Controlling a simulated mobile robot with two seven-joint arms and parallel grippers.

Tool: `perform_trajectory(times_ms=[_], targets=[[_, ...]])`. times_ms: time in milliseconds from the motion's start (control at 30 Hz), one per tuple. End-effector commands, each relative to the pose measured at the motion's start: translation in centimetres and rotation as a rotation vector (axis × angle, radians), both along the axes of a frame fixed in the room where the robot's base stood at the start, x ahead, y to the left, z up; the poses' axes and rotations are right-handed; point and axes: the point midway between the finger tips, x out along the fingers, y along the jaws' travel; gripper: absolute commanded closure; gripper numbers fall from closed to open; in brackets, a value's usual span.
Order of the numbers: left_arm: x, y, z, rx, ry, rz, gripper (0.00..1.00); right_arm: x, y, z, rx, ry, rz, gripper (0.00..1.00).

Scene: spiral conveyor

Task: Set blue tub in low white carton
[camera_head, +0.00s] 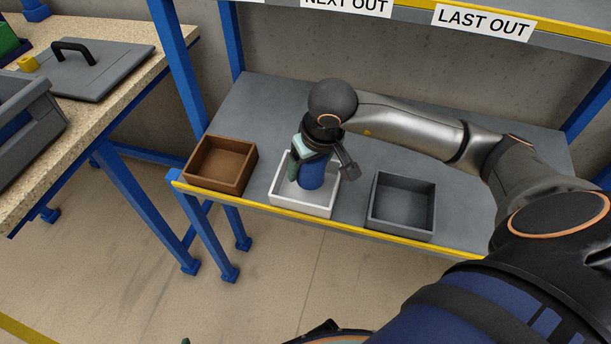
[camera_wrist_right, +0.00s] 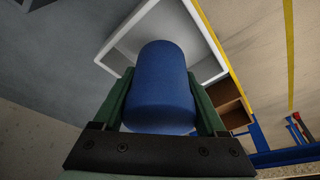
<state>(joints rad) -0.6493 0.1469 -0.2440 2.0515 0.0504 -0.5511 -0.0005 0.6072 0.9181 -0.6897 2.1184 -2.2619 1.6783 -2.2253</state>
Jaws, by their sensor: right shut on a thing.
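The blue tub (camera_head: 312,174) is a blue cylinder, held upright at the low white carton (camera_head: 304,209). In the head view it overlaps the carton's opening; I cannot tell whether it touches the carton floor. My right gripper (camera_head: 311,160) is shut on the blue tub from above. In the right wrist view the blue tub (camera_wrist_right: 160,85) sits between the two green fingers of the right gripper (camera_wrist_right: 164,112), with the white carton (camera_wrist_right: 207,68) beyond it. My left gripper does not show clearly in either view.
The shelf (camera_head: 262,100) also holds a brown box (camera_head: 202,186) left of the carton and a grey box (camera_head: 375,224) right of it. A yellow edge (camera_head: 330,226) runs along the front. A workbench with a grey lid (camera_head: 95,70) stands at left.

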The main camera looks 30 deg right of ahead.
Motion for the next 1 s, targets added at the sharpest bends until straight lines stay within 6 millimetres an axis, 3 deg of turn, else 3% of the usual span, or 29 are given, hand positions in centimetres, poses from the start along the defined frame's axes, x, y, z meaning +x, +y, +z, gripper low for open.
perform_trajectory(times_ms=[333,600,633,833,1000], targets=[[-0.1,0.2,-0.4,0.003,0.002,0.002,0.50,0.8,0.3,-3.8,0.001,0.002,0.000,0.96],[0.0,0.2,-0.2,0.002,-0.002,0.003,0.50,0.9,0.2,-4.1,0.000,-0.002,0.001,0.96],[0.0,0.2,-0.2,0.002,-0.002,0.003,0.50,0.8,0.2,-4.2,0.000,0.000,0.001,0.24],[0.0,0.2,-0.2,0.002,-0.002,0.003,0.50,0.8,0.2,-4.2,0.000,0.000,0.001,0.01],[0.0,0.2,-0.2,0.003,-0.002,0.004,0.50,0.8,0.2,-4.1,-0.001,0.000,0.001,0.00]])
